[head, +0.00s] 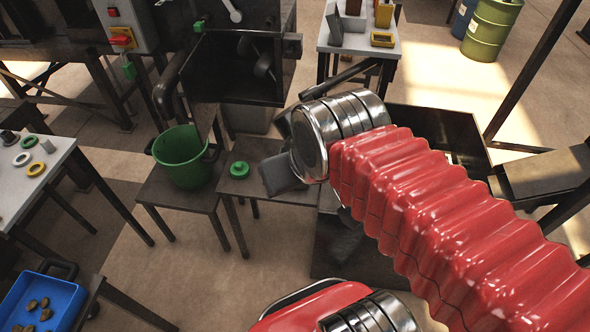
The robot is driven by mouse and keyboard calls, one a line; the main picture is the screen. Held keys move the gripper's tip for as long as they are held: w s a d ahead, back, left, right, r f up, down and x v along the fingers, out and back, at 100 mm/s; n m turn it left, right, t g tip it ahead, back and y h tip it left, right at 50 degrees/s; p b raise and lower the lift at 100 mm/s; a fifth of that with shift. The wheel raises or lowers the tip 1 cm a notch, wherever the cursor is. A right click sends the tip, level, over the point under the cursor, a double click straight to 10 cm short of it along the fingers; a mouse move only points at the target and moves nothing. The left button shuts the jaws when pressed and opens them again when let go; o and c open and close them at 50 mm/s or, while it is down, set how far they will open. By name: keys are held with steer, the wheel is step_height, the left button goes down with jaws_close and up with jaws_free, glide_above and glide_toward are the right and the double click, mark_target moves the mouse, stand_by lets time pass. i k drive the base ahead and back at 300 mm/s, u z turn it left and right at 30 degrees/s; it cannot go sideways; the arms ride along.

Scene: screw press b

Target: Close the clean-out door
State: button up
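The dark press housing (238,88) stands at the upper middle with a square opening facing me. A shaft with a paddle-like part (262,62) shows inside, so the opening is uncovered. A dark panel edge (205,118) at the opening's lower left may be the clean-out door standing open; I cannot tell for sure.
A green bucket (182,157) and a green knobbed disc (239,169) stand on low tables below the opening. A switch box (122,38) is upper left. A blue tray (42,303) sits lower left. Open floor (200,265) lies in front.

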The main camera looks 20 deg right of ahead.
mark_target(197, 76)
steer(key=k, duration=0.65)
steer(key=u, duration=0.5)
steer(key=i, duration=1.75)
steer(key=z, duration=0.4)
